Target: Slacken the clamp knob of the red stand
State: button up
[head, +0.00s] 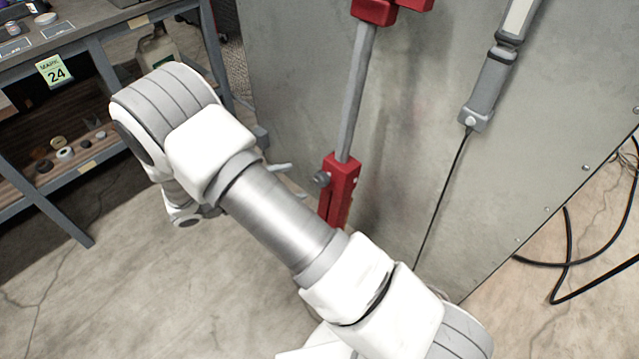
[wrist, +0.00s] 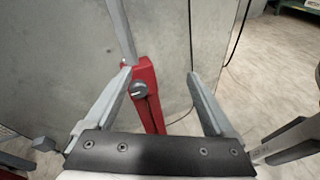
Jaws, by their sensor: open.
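The red stand (head: 341,187) has a grey pole (head: 358,95) rising from its red clamp block, against a grey metal panel. Its dark grey clamp knob (head: 321,179) sticks out on the left side of the block in the head view. In the wrist view, the knob (wrist: 138,90) faces me on the red stand (wrist: 150,108), showing a lighter mark across its face. My gripper (wrist: 159,77) is open, with the knob between the fingers in the picture, nearer the left finger. Nothing is held. In the head view, my arm hides the stand's lower part and much of my gripper.
The grey panel (head: 420,130) stands close behind the stand. A grey handheld device (head: 487,95) hangs on it to the right, with a black cable running down. A shelf bench (head: 98,62) with small items is at the left. Black cables (head: 566,250) lie on the floor at right.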

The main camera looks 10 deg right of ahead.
aim_at(318, 181)
jog(key=a+f+n+t+b, duration=0.1)
jog(key=a+f+n+t, duration=0.15)
jog(key=f, duration=0.35)
jog(key=a+f+n+t+b, duration=0.2)
jog(key=f+n+t, duration=0.15)
jog(key=f, duration=0.35)
jog(key=x, duration=0.5)
jog(key=b+x, duration=0.1)
jog(key=x, duration=0.5)
jog(key=b+x, duration=0.1)
jog(key=x, duration=0.5)
jog(key=shift+d+r, duration=0.2)
jog(key=shift+r, duration=0.15)
jog(key=c, duration=1.4)
